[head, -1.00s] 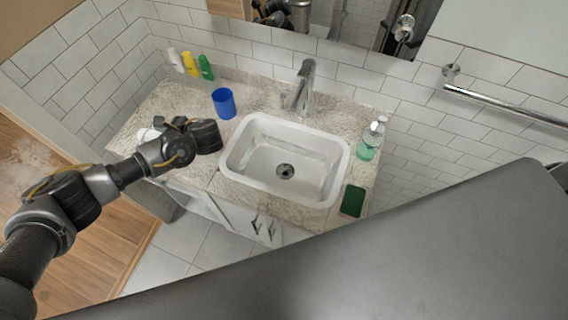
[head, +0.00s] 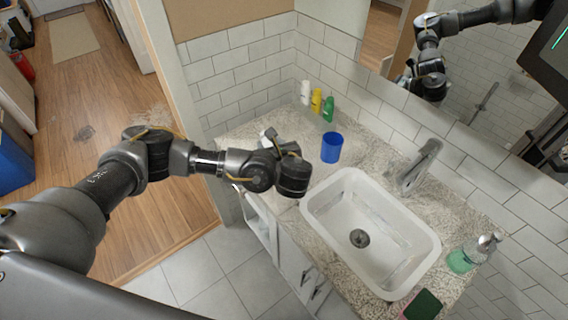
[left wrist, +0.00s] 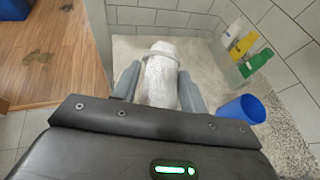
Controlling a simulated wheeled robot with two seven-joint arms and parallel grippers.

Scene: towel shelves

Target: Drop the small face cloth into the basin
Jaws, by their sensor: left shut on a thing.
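The small face cloth (left wrist: 161,82) is a white roll between the two grey fingers of my left gripper (left wrist: 160,85) in the left wrist view. The gripper is shut on it. In the head view my left gripper (head: 271,143) is over the left end of the counter, left of the basin, and a bit of the white cloth (head: 265,135) shows beyond the wrist. I cannot tell whether the cloth touches the counter. The white basin (head: 318,205) is empty, with a dark drain. My right gripper is not in view.
A blue cup (head: 331,148) stands behind the gripper, near the basin's back left corner. Several bottles (head: 316,101) stand at the back left. The faucet (head: 417,166) rises behind the basin. A soap dispenser (head: 466,255) and green sponge (head: 423,304) are at the right.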

